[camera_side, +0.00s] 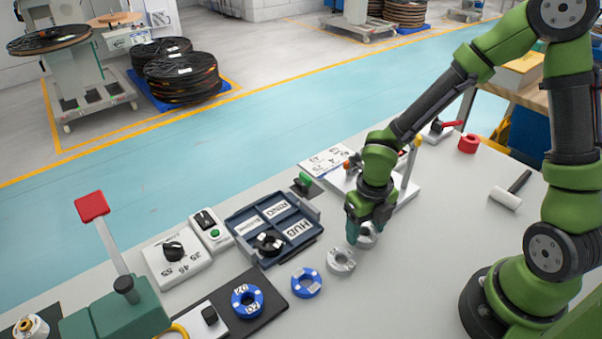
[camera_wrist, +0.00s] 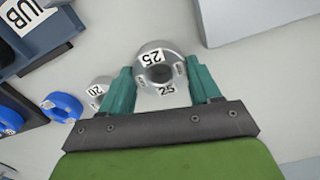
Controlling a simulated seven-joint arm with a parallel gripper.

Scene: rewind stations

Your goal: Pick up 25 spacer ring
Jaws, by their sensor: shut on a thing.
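The 25 spacer ring (camera_wrist: 151,58) is a silver-grey ring with white labels reading 25. In the wrist view it sits between the two teal fingers of my gripper (camera_wrist: 157,72), which is shut on it. In the side view the ring (camera_side: 368,240) shows at the fingertips of my gripper (camera_side: 361,230), low over the grey table, partly hidden by a finger. I cannot tell whether it touches the table. A second grey ring (camera_side: 341,260) lies just to the left, and in the wrist view this ring (camera_wrist: 97,92) bears a label reading 20.
Two blue rings (camera_side: 306,283) (camera_side: 247,301) lie farther left. A dark blue tray (camera_side: 238,222) marked HUB and RING stands behind them, holding a black part. A white-headed mallet (camera_side: 506,198) and a red ring (camera_side: 468,144) lie to the right. Table between gripper and mallet is clear.

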